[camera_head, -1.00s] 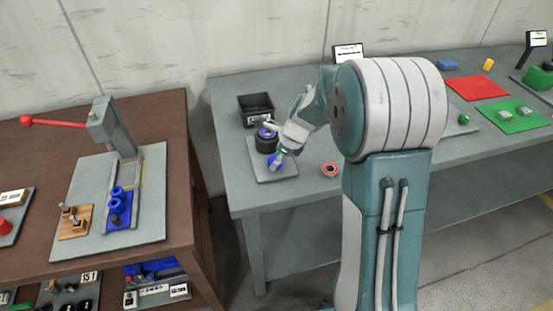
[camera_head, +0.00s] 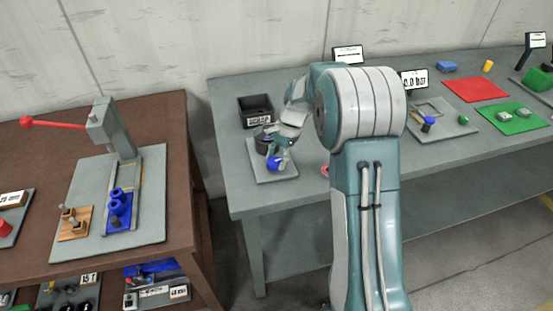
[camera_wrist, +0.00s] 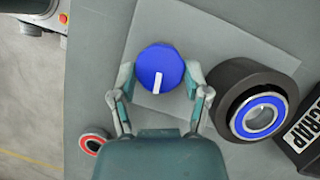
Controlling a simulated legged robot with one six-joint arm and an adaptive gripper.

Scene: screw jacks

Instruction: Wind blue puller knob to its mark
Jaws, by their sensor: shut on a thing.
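The blue puller knob (camera_wrist: 155,62) is round with a white pointer line on its top. In the wrist view it sits between my gripper's two fingers (camera_wrist: 158,80), which close on its sides. The white line points down toward my palm, slightly left. In the head view the knob (camera_head: 274,163) shows on the grey plate (camera_head: 264,175), with my gripper (camera_head: 278,152) at it from above. A dark round puller body (camera_wrist: 238,84) with a blue-ringed bearing (camera_wrist: 259,117) stands right of the knob in the wrist view. I cannot make out the mark.
A black scrap bin (camera_head: 255,109) stands behind the plate. A red-ringed bearing (camera_wrist: 93,140) lies on the bench beside the plate. A brown bench (camera_head: 171,220) with a press (camera_head: 118,128) and a red lever is at left.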

